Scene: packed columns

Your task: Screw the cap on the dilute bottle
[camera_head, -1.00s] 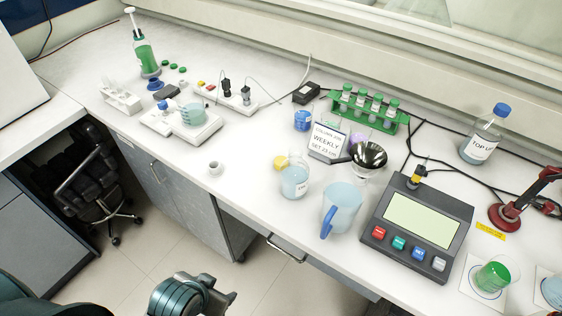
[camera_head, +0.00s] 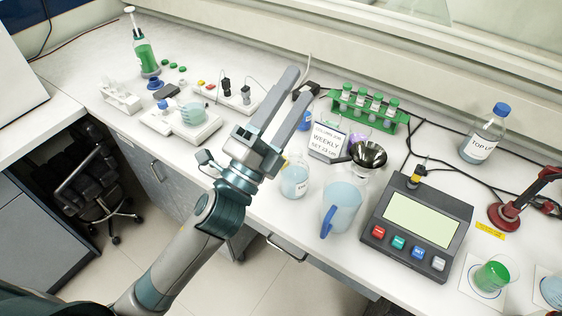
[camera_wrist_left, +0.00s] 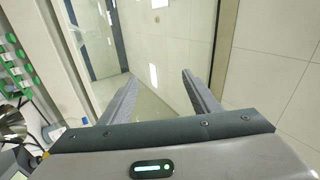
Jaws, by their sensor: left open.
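A clear bottle of pale blue liquid (camera_head: 295,181) with a small white label stands upright near the counter's front edge, left of the blue-handled jug. The label is too small to read. My right gripper is out of view.
The jug (camera_head: 341,206), a metal funnel (camera_head: 368,154), the "WEEKLY" sign (camera_head: 327,141) and a grey console (camera_head: 416,224) crowd the bottle's right side. A green tube rack (camera_head: 369,109) stands behind. A blue-capped bottle (camera_head: 483,135) stands far right.

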